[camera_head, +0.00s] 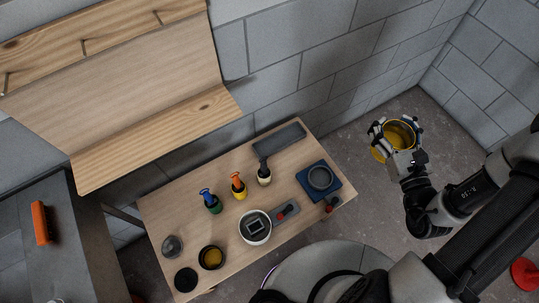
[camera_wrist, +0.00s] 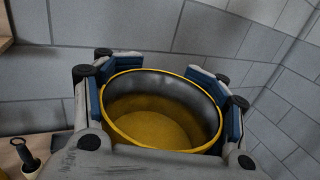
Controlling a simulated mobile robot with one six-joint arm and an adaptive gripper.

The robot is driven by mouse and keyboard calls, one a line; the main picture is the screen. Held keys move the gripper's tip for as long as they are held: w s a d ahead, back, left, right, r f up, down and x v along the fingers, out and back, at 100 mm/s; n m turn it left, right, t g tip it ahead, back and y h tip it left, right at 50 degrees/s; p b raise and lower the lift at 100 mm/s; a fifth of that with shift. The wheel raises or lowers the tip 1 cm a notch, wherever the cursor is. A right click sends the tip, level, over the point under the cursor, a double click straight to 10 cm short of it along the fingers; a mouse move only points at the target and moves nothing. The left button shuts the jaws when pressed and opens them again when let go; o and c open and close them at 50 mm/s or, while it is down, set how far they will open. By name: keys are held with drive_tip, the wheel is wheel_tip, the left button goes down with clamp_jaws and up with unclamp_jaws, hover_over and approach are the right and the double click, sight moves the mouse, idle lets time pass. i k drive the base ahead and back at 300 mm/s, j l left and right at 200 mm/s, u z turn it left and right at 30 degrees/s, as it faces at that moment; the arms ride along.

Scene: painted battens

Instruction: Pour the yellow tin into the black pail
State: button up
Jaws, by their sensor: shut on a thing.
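In the wrist view the tin (camera_wrist: 113,128) has a yellow rim, a grey metal inside wall and yellow paint in the bottom. It looks about upright. The gripper holds it off the right end of the table, in front of the block wall. A round black pail (camera_head: 202,262) stands at the table's front left, well away from the tin. Its inside shows yellow-brown; whether that is paint I cannot tell.
The wooden table (camera_head: 165,207) also bears a white tub (camera_head: 256,239), a blue square (camera_head: 334,185) with a grey ring, a dark tray (camera_head: 280,139), a black disc (camera_head: 186,279), a glassy round thing (camera_head: 172,246) and several brush pots (camera_head: 240,192). A wooden shelf rises behind.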

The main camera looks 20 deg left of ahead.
sight(211, 257)
drive_tip(key=k+j, duration=0.6)
drive_tip(key=k, duration=0.2)
drive_tip(key=k+j, duration=0.6)
drive_tip(key=k, duration=0.15)
